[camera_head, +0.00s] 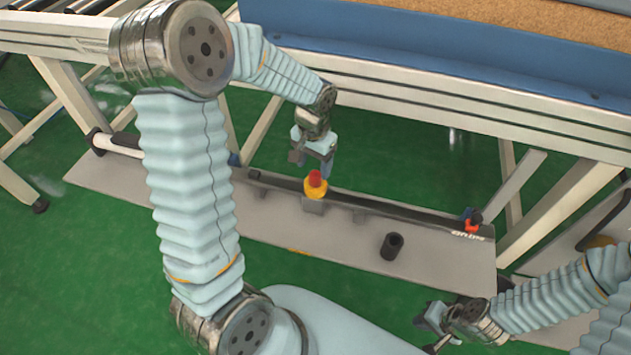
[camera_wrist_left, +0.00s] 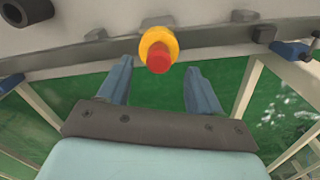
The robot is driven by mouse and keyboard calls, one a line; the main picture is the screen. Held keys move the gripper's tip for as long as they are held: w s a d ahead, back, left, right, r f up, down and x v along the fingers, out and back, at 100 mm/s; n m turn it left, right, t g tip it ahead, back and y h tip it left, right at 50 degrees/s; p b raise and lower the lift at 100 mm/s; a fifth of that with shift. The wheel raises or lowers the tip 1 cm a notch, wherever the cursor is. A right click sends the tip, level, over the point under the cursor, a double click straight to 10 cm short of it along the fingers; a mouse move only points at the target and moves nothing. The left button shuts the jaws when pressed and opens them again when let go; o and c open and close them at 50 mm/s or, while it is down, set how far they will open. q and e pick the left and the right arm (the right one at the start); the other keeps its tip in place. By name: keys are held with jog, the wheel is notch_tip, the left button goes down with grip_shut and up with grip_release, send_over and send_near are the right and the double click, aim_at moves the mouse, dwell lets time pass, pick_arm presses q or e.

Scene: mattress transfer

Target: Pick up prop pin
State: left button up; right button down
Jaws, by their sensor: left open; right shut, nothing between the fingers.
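A pin with a red top and a yellow collar (camera_head: 316,186), which I take for the prop pin, stands at a dark rail on the grey shelf (camera_head: 345,235). In the left wrist view the pin (camera_wrist_left: 158,50) shows near the top, between the lines of the two fingers and just past their tips. My left gripper (camera_head: 322,165) is open and empty, pointing down close above and behind the pin. The pin's lower part is hidden. My right gripper (camera_head: 432,328) is shut and empty at the lower right, away from the pin.
A black hollow cylinder (camera_head: 391,246) stands on the shelf to the right. A small orange-red and blue part (camera_head: 472,220) sits at the shelf's right end. Behind, a pale table frame (camera_head: 430,108) carries a blue-edged top (camera_head: 400,62). Green floor shows around.

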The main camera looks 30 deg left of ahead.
aim_at(314, 175)
pick_arm(q)
notch_tip(314, 175, down, 5)
jog(key=shift+r, duration=0.1)
grip_shut()
dwell(0.4)
